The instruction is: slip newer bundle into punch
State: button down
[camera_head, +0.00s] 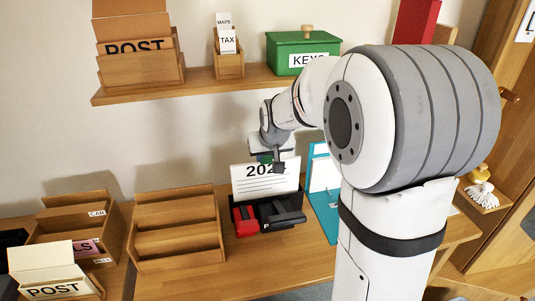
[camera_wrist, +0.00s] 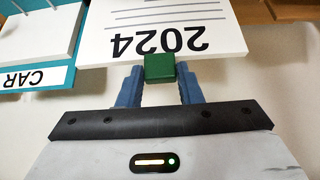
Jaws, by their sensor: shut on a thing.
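A white paper bundle marked 2024 (camera_wrist: 165,18) has a green clip (camera_wrist: 160,68) at its edge. My gripper (camera_wrist: 160,75) is shut on this clip between its blue fingers. In the head view the bundle (camera_head: 265,183) stands upright, its lower edge at or just behind a black tray (camera_head: 262,230). I cannot tell whether it touches the tray. In the tray lie a red device (camera_head: 244,219) and a dark long-handled device (camera_head: 284,217); which of them is the punch I cannot tell. No second year-marked bundle shows.
A teal board with white paper (camera_head: 324,190) stands close right of the tray; its CAR label (camera_wrist: 35,77) shows in the wrist view. An empty wooden rack (camera_head: 178,228) is at left. A shelf (camera_head: 200,82) with a green KEYS box (camera_head: 302,50) is above.

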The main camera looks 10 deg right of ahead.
jog(key=shift+f+b, duration=1.6)
jog(key=shift+f, duration=0.45)
jog(key=shift+c, duration=2.3)
grip_release()
jog(key=shift+r, duration=0.15)
notch_tip(320, 180, up, 8)
jog(key=p, duration=0.5)
send_over(266, 168)
jog(key=s, duration=0.1)
jog(key=shift+s+d, duration=0.1)
jog(key=shift+s, duration=0.1)
